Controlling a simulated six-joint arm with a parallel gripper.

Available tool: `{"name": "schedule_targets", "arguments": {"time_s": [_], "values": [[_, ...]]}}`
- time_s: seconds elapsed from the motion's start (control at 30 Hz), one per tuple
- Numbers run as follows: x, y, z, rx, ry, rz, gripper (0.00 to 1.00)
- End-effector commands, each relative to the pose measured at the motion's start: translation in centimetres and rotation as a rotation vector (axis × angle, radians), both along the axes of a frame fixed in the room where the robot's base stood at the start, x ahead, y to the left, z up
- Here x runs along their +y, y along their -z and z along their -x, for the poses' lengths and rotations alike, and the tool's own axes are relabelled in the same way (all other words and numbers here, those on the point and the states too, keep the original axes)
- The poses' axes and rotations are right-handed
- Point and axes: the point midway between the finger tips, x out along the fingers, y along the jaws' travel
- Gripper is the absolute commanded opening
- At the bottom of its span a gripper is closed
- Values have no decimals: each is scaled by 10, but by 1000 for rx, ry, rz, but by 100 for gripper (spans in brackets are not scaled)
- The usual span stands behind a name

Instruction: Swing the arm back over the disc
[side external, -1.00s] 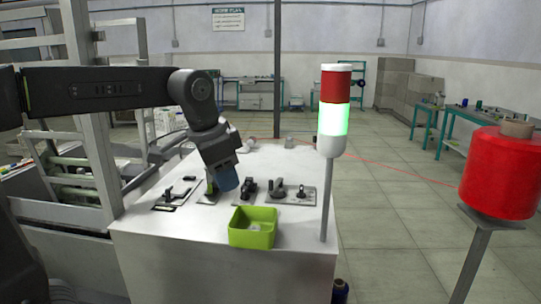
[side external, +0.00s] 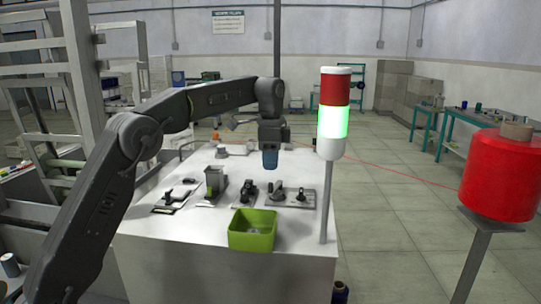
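My gripper (side external: 270,160) hangs pointing down above the far right part of the white table (side external: 175,245). A blue blunt piece shows at its lower end; I cannot tell whether it is part of the gripper or something held, and the fingers are not distinct. A pale, flat, round-looking item (side external: 238,150) lies toward the back of the table, left of my gripper. It may be the disc, but it is too small to be sure. What lies directly behind my gripper is hidden.
A row of small dark fixtures (side external: 248,191) and a grey upright block (side external: 214,180) stand mid-table. A green bin (side external: 252,230) is in front. A signal tower (side external: 333,115), lit green, rises at the right edge. A red spool (side external: 500,175) stands farther right.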

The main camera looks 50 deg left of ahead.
Motion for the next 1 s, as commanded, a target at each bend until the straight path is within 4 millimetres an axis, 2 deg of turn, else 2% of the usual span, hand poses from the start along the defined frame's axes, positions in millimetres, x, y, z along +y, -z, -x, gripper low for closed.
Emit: {"name": "schedule_targets", "arguments": {"time_s": [0.73,0.87,1.0], "values": [[0,64,1,1,-1,1,34],[0,63,0,-1,-1,0,34],[0,63,0,-1,-1,0,22]]}}
